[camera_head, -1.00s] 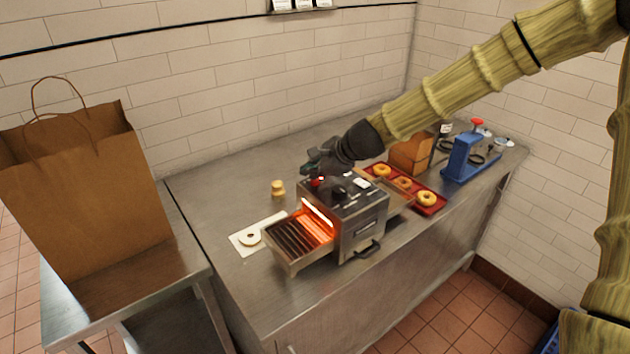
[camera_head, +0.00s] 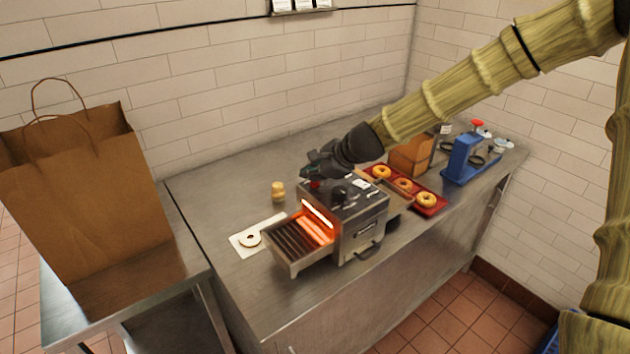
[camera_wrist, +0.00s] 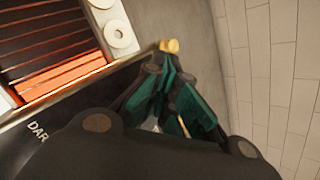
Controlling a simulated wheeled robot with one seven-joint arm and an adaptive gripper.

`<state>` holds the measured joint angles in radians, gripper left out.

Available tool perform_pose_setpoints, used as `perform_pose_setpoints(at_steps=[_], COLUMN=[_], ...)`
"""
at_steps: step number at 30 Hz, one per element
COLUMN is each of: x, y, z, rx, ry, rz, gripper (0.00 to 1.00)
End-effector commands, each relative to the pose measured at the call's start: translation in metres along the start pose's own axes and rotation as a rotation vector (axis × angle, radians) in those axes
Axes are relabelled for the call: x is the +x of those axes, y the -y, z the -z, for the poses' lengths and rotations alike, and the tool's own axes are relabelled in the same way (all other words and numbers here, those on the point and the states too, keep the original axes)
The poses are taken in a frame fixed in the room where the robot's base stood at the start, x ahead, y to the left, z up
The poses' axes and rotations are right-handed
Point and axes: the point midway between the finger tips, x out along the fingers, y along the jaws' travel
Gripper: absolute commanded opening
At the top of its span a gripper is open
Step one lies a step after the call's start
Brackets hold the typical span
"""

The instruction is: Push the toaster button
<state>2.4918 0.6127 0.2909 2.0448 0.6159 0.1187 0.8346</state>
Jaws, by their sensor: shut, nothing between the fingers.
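The toaster (camera_head: 345,210) is a metal conveyor type standing on the steel counter, with its heating inside glowing orange. It also shows in the wrist view (camera_wrist: 60,100), with its rack and part of a dark panel lettered "DAR". A red button (camera_head: 315,184) sits on the toaster's top at the back left. My gripper (camera_head: 308,172) is shut and empty, just above or at that button. I cannot tell whether it touches. In the wrist view my gripper's teal fingers (camera_wrist: 172,108) are together beside the toaster's edge, and the button is hidden there.
A white sheet (camera_head: 240,243) with a bagel half lies left of the toaster. A small yellowish object (camera_head: 278,190) stands behind. A red tray (camera_head: 430,208) of bagels, a blue slicer-like device (camera_head: 462,160) and a paper bag (camera_head: 85,200) are around.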

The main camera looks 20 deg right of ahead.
Motion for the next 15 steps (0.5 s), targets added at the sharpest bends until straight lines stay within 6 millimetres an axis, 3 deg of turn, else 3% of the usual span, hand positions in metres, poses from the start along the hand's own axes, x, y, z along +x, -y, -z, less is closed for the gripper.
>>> perform_pose_setpoints(at_steps=[15], x=[-0.0071], y=[0.0053], z=[-0.0053], rx=[0.000], ry=[0.000], rz=[0.000], gripper=[0.00])
